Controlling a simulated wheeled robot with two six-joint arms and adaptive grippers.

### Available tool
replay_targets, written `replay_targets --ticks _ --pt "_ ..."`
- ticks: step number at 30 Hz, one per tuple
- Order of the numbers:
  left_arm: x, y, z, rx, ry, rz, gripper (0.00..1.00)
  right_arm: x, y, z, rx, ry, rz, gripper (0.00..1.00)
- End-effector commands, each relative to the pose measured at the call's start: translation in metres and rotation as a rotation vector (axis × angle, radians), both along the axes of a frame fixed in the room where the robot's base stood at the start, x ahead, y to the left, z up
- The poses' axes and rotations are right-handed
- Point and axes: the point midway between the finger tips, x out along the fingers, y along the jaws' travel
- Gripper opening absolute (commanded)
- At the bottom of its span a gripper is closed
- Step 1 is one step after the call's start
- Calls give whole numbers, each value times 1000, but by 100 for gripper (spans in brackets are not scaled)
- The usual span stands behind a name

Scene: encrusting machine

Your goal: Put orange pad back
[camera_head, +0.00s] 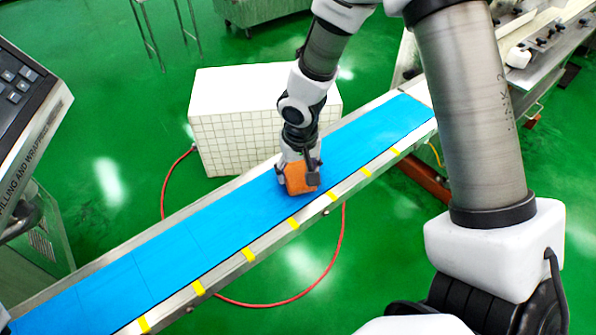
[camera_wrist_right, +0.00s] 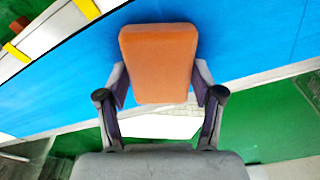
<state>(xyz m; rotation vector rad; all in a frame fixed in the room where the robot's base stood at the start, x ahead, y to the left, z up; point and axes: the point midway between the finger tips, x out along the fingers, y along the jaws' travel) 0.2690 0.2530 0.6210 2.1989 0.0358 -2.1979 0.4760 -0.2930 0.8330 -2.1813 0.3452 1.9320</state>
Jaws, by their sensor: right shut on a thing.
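The orange pad (camera_head: 297,179) is between the fingers of my right gripper (camera_head: 299,178), over the blue conveyor belt. In the right wrist view the orange pad (camera_wrist_right: 160,62) is a rounded block, with a finger of my right gripper (camera_wrist_right: 160,95) on each side, shut on it. Whether the pad touches the belt or is held just above it, I cannot tell. My left gripper is not in view.
The blue belt (camera_head: 160,251) runs diagonally from lower left to upper right, with yellow marks along its near rail. A white tiled box (camera_head: 235,135) stands behind it. A control panel (camera_head: 22,90) is at the left. The visible belt is otherwise clear.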

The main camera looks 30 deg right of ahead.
Motion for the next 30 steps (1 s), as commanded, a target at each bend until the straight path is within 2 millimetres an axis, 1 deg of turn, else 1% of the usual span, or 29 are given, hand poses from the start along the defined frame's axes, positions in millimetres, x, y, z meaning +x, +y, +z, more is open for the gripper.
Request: replay_targets --ticks 2,3,4,13,17,20,25,27,30 --pt "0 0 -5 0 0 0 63 0 0 -4 0 0 0 39" --pt "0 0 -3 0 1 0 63 0 0 -2 0 0 0 81" --pt "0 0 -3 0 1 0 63 0 0 -2 0 0 0 91" --pt "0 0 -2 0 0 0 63 0 0 -2 0 0 0 92" --pt "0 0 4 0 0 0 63 0 0 6 0 -1 0 92" --pt "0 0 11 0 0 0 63 -2 1 25 -1 -4 -2 92" --pt "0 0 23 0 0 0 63 -7 3 71 1 -5 -2 92" --pt "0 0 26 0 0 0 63 -9 3 87 0 -5 -1 92" --pt "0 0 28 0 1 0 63 -11 4 106 -1 -3 0 92"
